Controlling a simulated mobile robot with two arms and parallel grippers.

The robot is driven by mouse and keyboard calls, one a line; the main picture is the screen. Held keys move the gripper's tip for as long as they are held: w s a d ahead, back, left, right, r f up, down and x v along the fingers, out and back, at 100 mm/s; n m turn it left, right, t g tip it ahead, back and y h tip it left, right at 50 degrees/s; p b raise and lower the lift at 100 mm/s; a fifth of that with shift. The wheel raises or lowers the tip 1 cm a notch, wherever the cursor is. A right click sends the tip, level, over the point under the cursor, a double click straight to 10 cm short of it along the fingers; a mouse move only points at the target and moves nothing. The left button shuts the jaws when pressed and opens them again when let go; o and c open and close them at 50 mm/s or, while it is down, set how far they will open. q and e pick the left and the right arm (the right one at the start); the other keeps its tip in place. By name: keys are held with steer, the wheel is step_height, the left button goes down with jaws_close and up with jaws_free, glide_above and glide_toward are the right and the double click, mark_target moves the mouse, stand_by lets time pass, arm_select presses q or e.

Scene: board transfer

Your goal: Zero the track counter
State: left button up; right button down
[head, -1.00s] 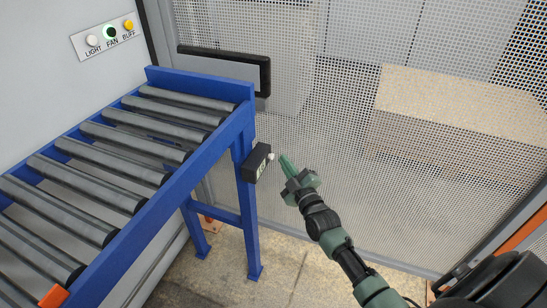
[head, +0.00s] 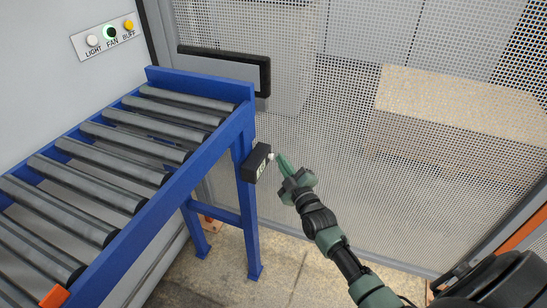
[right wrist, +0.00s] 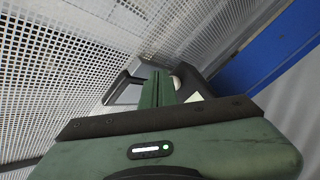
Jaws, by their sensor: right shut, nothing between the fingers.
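The track counter (head: 256,164) is a small black box on the outer side of the blue roller track, near its far end post. A light knob (head: 271,156) sticks out at its right end, and the digits on its face are too small to read. My right gripper (head: 280,158) is green, shut and empty, with its tips at the knob; I cannot tell whether they touch. In the right wrist view the closed fingers (right wrist: 157,88) point at the counter (right wrist: 188,82), partly hiding it. My left gripper is not in view.
The blue roller track (head: 190,172) runs along the left. A wall panel (head: 108,36) has LIGHT, FAN and BUFF buttons, with a green glow at FAN. A perforated mesh screen (head: 335,150) stands behind, with a pale board stack (head: 460,105) beyond it.

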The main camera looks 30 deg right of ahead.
steer(key=shift+w+a, duration=0.3)
stand_by(0.4)
steer(key=shift+s+d, duration=0.1)
steer(key=shift+d, duration=0.05)
steer(key=shift+s+d+p, duration=0.3)
steer(key=shift+s+d, duration=0.1)
steer(key=shift+s, duration=0.15)
steer(key=shift+s+d+p, duration=0.75)
steer(key=shift+s+d, duration=0.9)
steer(key=shift+s, duration=0.25)
